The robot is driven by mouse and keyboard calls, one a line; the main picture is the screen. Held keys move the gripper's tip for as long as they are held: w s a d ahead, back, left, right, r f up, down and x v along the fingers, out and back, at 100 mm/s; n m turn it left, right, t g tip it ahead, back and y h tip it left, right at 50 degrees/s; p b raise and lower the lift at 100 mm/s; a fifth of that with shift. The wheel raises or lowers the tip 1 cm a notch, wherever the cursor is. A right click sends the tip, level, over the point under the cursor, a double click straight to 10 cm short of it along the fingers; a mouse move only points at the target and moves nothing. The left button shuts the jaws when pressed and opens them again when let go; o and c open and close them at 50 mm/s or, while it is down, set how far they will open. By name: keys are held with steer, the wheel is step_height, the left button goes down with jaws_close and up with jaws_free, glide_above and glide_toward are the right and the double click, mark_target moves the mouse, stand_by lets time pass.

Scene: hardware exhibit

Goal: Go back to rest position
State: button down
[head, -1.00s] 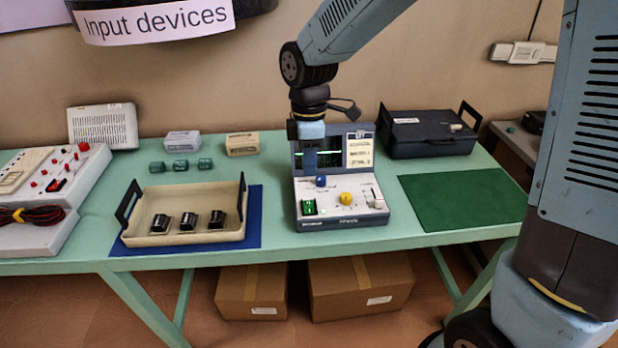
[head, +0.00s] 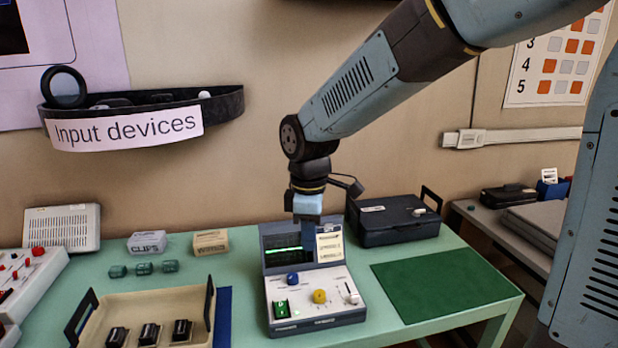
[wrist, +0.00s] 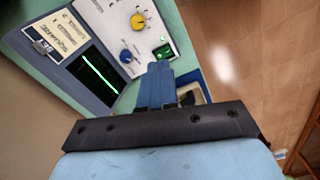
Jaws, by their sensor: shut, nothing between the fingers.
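My gripper (head: 308,231) hangs from my bent arm above the bench, in front of the screen of a grey-blue instrument (head: 315,299). In the wrist view, its two blue fingers (wrist: 157,84) are together with nothing between them. The instrument has a dark screen with a green trace, a blue knob (head: 292,279), a yellow knob (head: 319,297), a green lit switch (head: 281,309) and a white lever (head: 352,294). The screen and knobs also show in the wrist view, left of and beyond the fingers. I cannot tell the exact gap between gripper and instrument.
A beige tray (head: 101,305) with several black parts stands on the left. A dark case (head: 395,222) sits behind a green mat (head: 437,280) on the right. Small boxes (head: 147,243) and teal clips are at the back left. A shelf labelled "Input devices" (head: 125,128) hangs on the wall.

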steer(key=s+d+r+m+t, duration=0.2)
steer(key=d+m, duration=0.3)
steer(key=d, duration=0.3)
steer(key=s+d+r+m+t, duration=0.2)
steer(key=s+d+r+m, duration=0.3)
steer(key=d, duration=0.3)
steer(key=s+d+r+m+t, duration=0.1)
steer(key=s+d+r+m, duration=0.2)
steer(key=d+m, duration=0.4)
steer(key=shift+s+d+r+t, duration=0.15)
steer(key=shift+s+d+t, duration=0.25)
steer(key=shift+s+d, duration=0.45)
